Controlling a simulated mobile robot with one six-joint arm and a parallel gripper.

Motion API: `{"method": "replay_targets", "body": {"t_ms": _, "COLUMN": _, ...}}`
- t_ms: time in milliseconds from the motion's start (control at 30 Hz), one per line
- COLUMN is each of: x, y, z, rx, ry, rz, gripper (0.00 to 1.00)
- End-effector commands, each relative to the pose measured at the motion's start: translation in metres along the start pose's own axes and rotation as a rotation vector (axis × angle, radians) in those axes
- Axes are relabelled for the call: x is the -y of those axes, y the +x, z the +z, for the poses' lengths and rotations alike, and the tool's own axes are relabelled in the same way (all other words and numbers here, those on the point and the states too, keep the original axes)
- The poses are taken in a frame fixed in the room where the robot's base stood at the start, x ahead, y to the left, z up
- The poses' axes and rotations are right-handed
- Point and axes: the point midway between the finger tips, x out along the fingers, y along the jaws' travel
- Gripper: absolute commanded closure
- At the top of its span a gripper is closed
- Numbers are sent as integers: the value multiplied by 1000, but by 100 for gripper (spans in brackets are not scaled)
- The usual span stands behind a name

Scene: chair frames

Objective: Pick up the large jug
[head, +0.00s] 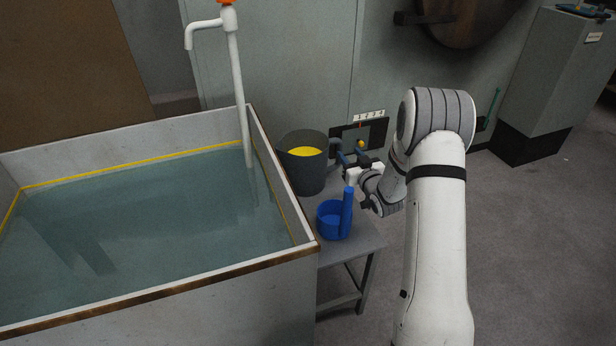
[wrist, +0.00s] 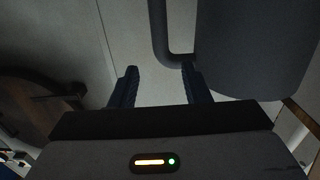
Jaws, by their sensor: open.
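The large jug (head: 307,176) is a dark grey, open-topped vessel with something yellow inside. It stands upright on a small grey bench beside the tank. In the wrist view its dark body (wrist: 255,45) fills the upper right, and its handle (wrist: 158,28) runs down and curves into the body. My gripper (head: 350,158) is to the right of the jug at about its upper half, open. In the wrist view the open fingers (wrist: 160,87) point toward the handle, which lies beyond their tips between them and the right finger. I cannot tell whether anything touches.
A small blue vessel with a tall upright handle (head: 333,221) stands on the bench (head: 362,240) in front of the jug. A water-filled tank (head: 290,262) with a white pump pipe (head: 240,90) is on the left. A dark panel (head: 374,133) is behind my gripper. Floor at right is clear.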

Motion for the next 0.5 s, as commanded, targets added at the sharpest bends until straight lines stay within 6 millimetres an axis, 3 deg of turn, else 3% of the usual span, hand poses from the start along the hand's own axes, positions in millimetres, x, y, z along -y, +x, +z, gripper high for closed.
{"method": "replay_targets", "body": {"t_ms": 67, "x": 0, "y": 3, "z": 9, "rx": -15, "ry": 3, "rz": -8, "gripper": 57}}
{"method": "replay_targets", "body": {"t_ms": 500, "x": 2, "y": 57, "z": 13, "rx": -22, "ry": 3, "rz": -12, "gripper": 57}}
